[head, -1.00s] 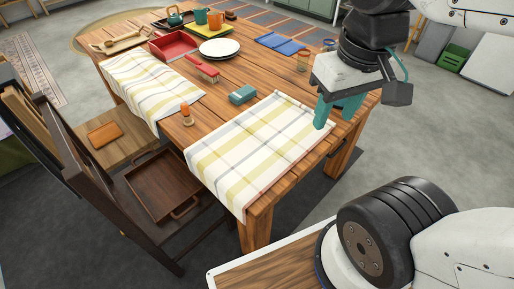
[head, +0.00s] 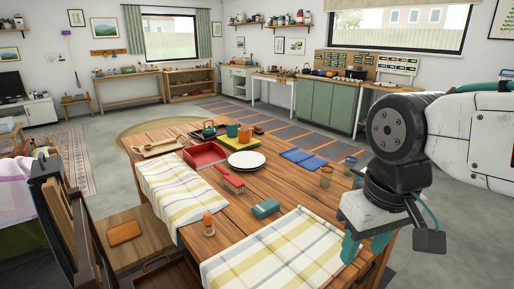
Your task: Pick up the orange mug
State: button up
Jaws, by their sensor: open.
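The orange mug (head: 244,135) stands near the far end of the wooden table, beside a green mug (head: 232,130). It is just behind a yellow item (head: 238,143) and close to a teal teapot (head: 209,130). It looks upright. My gripper (head: 364,247), with teal fingers, hangs at the right, near side of the table. It is open and empty, far from the mug.
The table (head: 205,190) also holds a red tray (head: 204,155), white plates (head: 246,160), a red brush (head: 230,181), a teal box (head: 266,208), blue cloths (head: 300,157) and glasses (head: 326,176). A dark chair (head: 68,215) stands at the left. Floor beyond the table is open.

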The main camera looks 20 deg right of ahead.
aim_at(243, 133)
jog(key=z, duration=0.7)
jog(key=k, duration=1.05)
jog(key=z, duration=1.25)
jog(key=i, duration=1.9)
jog(key=u, duration=0.15)
jog(key=i, duration=2.05)
jog(key=u, duration=0.3)
jog(key=i, duration=2.1)
jog(key=u, duration=0.55)
jog(key=i, duration=1.4)
jog(key=u, duration=1.25)
jog(key=i, duration=0.9)
jog(key=u, duration=1)
